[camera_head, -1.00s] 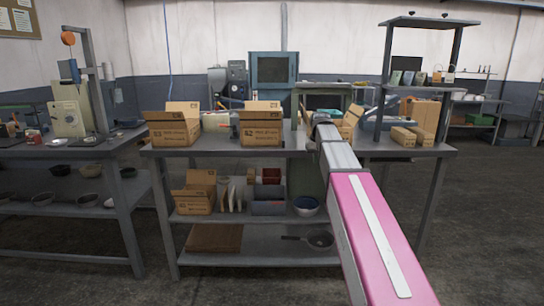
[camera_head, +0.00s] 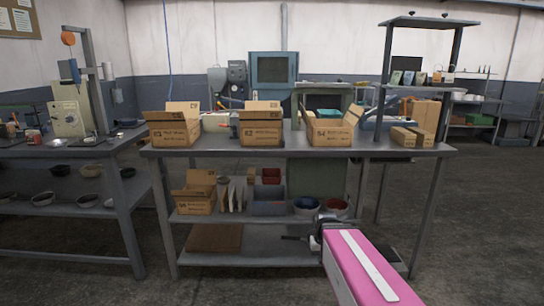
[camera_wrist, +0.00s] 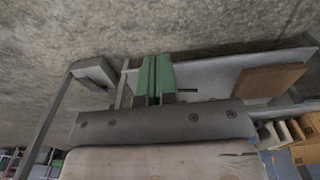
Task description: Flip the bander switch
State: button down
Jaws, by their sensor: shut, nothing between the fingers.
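My gripper (camera_head: 318,226) is low in front of the middle workbench, near the right part of its bottom shelf. A cream machine with a tall post (camera_head: 70,116) stands on the left table. A grey machine (camera_head: 237,78) stands behind the middle bench. I cannot tell which one is the bander, and no switch can be made out. My gripper is well away from both.
Three open cartons, left (camera_head: 174,128), middle (camera_head: 262,128) and right (camera_head: 331,127), stand on the workbench (camera_head: 220,152). Floor at right is clear.

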jog(key=s+f, duration=0.1)
jog(key=s, duration=0.2)
jog(key=shift+f, duration=0.4)
dwell(1.8)
